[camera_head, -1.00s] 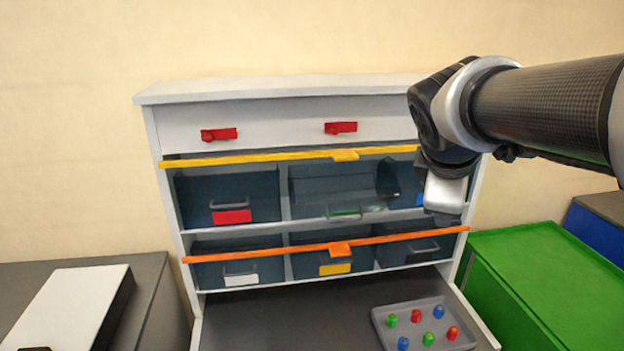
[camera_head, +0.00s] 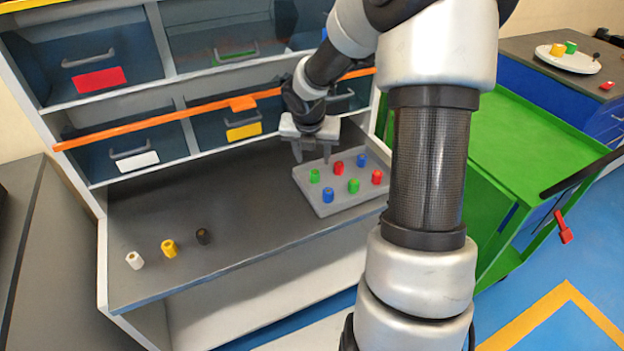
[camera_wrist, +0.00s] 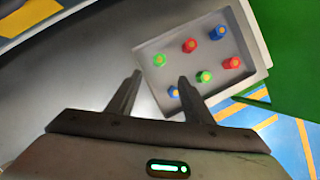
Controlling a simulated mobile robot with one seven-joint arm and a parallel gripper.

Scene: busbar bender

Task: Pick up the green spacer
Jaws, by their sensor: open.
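A grey tray (camera_head: 342,205) on the dark work surface holds two green spacers, one at its left side (camera_head: 314,175) and one nearer the front middle (camera_head: 353,186). They stand upright among red and blue ones. In the wrist view the left green spacer (camera_wrist: 159,60) shows just beyond the gap between the fingertips, and the other green spacer (camera_wrist: 204,77) is to the right of the right finger. My gripper (camera_head: 312,156) points down above the tray's left part, open and empty. It also shows in the wrist view (camera_wrist: 160,76), apart from the spacers.
White, yellow and dark spacers (camera_head: 168,248) stand at the left of the work surface (camera_head: 225,220). Shelves with bins and an orange bar (camera_head: 170,120) rise behind. A green cart (camera_head: 520,130) is right. A white plate (camera_head: 570,60) on a far counter holds yellow and green pieces.

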